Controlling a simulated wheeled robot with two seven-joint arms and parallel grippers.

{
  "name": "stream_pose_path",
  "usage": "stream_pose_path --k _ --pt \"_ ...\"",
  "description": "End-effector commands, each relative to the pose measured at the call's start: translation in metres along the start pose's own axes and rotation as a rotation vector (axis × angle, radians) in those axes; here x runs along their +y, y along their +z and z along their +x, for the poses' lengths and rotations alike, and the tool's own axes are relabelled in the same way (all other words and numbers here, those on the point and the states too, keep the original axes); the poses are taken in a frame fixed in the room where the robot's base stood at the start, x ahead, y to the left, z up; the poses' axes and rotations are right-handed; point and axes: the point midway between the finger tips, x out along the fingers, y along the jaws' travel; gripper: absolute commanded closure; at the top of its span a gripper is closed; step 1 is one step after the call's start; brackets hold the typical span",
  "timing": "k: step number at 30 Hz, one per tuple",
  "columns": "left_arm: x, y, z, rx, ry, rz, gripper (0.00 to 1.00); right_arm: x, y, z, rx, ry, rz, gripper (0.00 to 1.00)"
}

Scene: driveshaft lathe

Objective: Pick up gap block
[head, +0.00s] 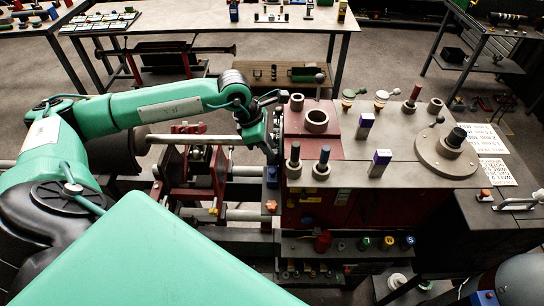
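I cannot tell for certain which thing is the gap block; these two are the most block-like pieces there. My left arm reaches in from the left, and its gripper (274,140) is at the left edge of the red part of the lathe top, to the left of both blocks and apart from them. Its fingers are small and dark against the machine, so their opening is unclear. My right gripper is not in view.
A shelf (330,249) with coloured knobs is below.

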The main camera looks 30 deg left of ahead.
Motion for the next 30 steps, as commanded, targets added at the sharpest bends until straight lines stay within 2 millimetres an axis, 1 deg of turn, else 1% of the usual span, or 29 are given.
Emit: stream_pose_path --k 3,5,6,7,18,22,26,30 --pt "0.0 0.0 0.0 0.0 0.0 0.0 0.76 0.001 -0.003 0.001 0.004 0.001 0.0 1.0" --pt "0.0 0.0 0.0 0.0 0.0 0.0 0.88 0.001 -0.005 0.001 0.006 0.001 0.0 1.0" --pt "0.0 0.0 0.0 0.0 0.0 0.0 0.96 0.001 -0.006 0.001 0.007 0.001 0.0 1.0" --pt "0.0 0.0 0.0 0.0 0.0 0.0 1.0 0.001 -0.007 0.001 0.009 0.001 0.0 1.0" --pt "0.001 0.001 -0.001 -0.001 0.001 0.0 1.0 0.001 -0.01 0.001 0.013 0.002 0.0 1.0" --pt "0.001 0.003 -0.005 -0.003 0.003 0.0 1.0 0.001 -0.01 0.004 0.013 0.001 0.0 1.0" --pt "0.001 0.007 -0.015 -0.004 0.004 0.001 1.0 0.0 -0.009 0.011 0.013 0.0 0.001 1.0" --pt "0.002 0.015 -0.034 -0.005 0.005 0.002 1.0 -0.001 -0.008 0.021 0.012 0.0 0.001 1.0"
